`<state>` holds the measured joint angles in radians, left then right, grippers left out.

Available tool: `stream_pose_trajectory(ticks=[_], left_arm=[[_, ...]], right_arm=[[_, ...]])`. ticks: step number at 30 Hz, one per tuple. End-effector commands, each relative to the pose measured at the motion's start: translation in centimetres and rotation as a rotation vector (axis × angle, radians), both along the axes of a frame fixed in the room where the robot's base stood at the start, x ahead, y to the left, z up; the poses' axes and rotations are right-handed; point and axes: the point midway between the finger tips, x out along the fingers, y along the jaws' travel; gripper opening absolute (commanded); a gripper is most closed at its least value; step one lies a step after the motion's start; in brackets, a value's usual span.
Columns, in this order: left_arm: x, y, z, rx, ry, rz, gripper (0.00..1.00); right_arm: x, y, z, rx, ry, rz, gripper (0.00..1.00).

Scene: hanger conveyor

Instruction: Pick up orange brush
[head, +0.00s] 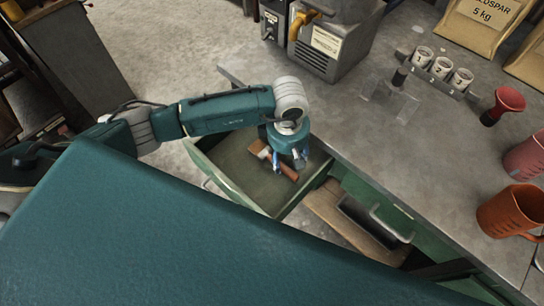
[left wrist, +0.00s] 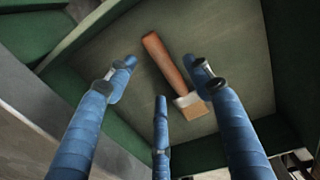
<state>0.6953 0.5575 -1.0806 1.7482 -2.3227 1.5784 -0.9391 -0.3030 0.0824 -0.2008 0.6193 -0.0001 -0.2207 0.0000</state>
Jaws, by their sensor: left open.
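The orange brush (left wrist: 162,58), with an orange-brown handle and a pale bristle end, lies flat on the bottom of an open green drawer (head: 217,179). In the head view the brush (head: 288,173) is partly hidden by my left gripper (head: 287,160). My left gripper points down into the drawer over the brush. In the left wrist view the blue fingers of this gripper (left wrist: 160,76) are spread apart with nothing between them. The brush shows beyond the fingertips, its bristle end near the right finger. My right gripper is not in view.
The drawer's green walls stand close around the gripper. The grey counter (head: 350,130) is just to the right. It holds a machine (head: 325,45), white numbered cups (head: 442,67), a red funnel-like item (head: 505,103) and orange-red mugs (head: 508,212).

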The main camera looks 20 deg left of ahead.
Motion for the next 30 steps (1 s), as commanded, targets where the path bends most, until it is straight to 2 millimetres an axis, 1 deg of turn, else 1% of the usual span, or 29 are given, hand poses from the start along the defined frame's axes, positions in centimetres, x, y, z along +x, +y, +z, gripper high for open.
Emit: stream_pose_trajectory(ticks=[2,6,9,12,18,19,20,21,26,30], left_arm=[[-0.1,0.0,-0.7,-0.001,0.006,0.001,0.51],[0.1,0.1,-2.8,-0.001,0.006,0.003,0.51],[0.3,0.1,-4.3,-0.002,0.004,0.002,0.51],[0.3,0.1,-4.9,-0.002,0.002,0.002,0.51],[0.4,0.1,-5.1,-0.003,0.001,0.001,0.51],[0.4,0.1,-5.1,-0.003,0.001,0.001,0.49],[0.4,0.1,-5.1,-0.003,0.001,0.001,0.43],[0.4,0.1,-5.1,-0.003,0.001,0.001,0.35],[0.4,0.1,-5.0,-0.002,0.001,0.001,0.04],[0.4,0.1,-5.0,-0.002,0.001,0.001,0.02]], right_arm=[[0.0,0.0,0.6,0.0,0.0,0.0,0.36],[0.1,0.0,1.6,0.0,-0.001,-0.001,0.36],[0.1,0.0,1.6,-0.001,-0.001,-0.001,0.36],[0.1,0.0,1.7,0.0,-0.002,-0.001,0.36],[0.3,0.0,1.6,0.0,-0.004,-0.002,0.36],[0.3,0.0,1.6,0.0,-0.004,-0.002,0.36],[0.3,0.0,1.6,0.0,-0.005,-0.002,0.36],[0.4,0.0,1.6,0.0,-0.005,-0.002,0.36],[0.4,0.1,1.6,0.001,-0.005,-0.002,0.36],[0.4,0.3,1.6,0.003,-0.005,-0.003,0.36]])
